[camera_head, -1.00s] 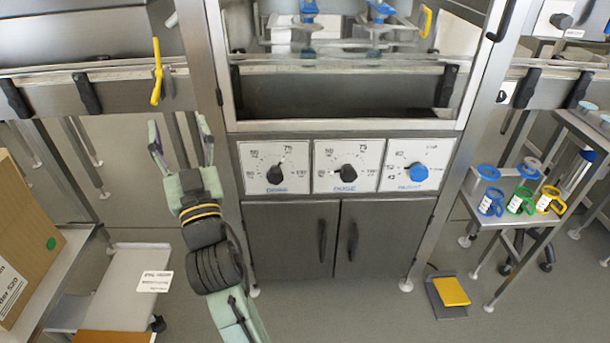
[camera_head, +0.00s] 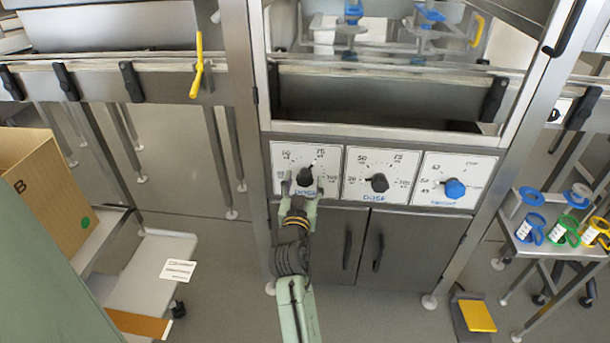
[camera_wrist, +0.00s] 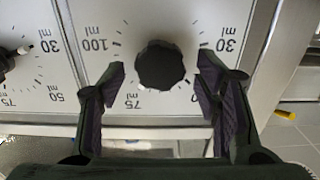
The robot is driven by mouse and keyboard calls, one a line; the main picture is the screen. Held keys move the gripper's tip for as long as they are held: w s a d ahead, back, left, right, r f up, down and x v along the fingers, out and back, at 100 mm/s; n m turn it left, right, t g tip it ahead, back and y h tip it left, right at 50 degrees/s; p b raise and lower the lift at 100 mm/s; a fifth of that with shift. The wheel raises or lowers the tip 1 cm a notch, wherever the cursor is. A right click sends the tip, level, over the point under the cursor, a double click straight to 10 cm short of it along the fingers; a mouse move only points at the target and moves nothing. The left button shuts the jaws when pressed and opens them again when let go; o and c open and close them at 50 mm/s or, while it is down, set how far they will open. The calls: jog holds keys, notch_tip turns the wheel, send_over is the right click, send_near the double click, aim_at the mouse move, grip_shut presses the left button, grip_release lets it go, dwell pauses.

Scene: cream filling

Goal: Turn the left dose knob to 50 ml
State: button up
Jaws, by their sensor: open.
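The left dose knob (camera_head: 305,178) is black and round on the left white dial panel (camera_head: 283,156). In the wrist view, which is upside down, the knob (camera_wrist: 161,66) lies between the fingers. A small white mark shows at its lower edge, to the right of the 75 ml label; the 50 ml label there is hidden behind a finger. My gripper (camera_head: 303,189) is open in front of this dial. In the wrist view my gripper (camera_wrist: 163,72) has one finger on each side of the knob, with visible gaps.
The middle dose dial (camera_head: 379,182) and a dial with a blue knob (camera_head: 454,188) sit to the right. Cabinet doors with black handles (camera_head: 378,252) are below. A steel frame post (camera_head: 257,120) stands left of the dials.

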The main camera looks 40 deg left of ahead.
jog(key=shift+x, duration=1.15)
jog(key=shift+c, duration=0.6)
jog(key=c, duration=1.1)
